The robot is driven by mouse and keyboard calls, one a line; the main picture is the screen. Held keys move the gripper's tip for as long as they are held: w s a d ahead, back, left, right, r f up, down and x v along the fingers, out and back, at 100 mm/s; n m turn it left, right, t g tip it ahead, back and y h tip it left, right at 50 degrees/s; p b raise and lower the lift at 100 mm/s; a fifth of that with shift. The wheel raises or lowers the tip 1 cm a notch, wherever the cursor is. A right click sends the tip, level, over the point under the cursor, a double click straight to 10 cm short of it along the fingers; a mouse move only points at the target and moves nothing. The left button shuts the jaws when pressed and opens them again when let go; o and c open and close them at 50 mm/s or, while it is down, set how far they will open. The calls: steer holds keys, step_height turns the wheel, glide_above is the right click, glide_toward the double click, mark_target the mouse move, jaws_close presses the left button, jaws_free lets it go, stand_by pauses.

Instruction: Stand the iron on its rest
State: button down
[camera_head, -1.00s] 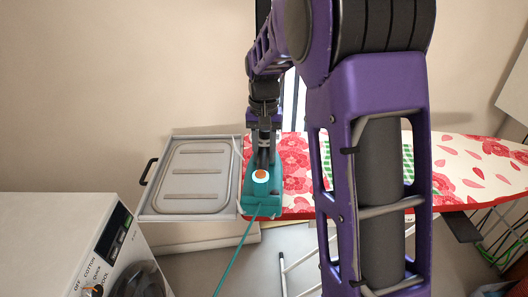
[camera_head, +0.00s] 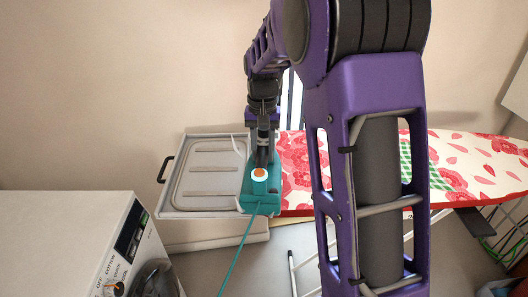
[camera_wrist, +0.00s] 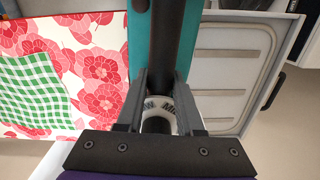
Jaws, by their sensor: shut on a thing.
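The teal iron (camera_head: 262,201) is at the left end of the ironing board in the head view, with an orange and white dial on it and a teal cord trailing down. My gripper (camera_head: 262,160) is shut on the iron's dark handle. The wrist view shows the fingers (camera_wrist: 157,100) around the dark handle, with the teal body (camera_wrist: 195,40) beyond. The metal rest (camera_head: 212,171) is a grey ribbed tray at the board's left end. The iron overlaps the rest's right edge in the head view. Whether it touches the rest cannot be told.
The ironing board (camera_head: 300,175) has a red floral cover, with a green checked cloth (camera_head: 437,180) on it. A white washing machine (camera_head: 70,240) stands at lower left. A wall is behind. Most of the rest's surface is clear.

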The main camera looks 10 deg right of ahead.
steer(key=w+a+r+n, duration=0.1)
steer(key=w+a+r, duration=0.1)
steer(key=w+a, duration=1.1)
steer(key=shift+a+p, duration=0.4)
steer(key=shift+p, duration=0.05)
steer(key=shift+f, duration=0.15)
steer(key=shift+w+f+b, duration=0.1)
steer(key=shift+f+b, duration=0.85)
steer(key=shift+f, duration=1.75)
steer(key=shift+f, duration=0.5)
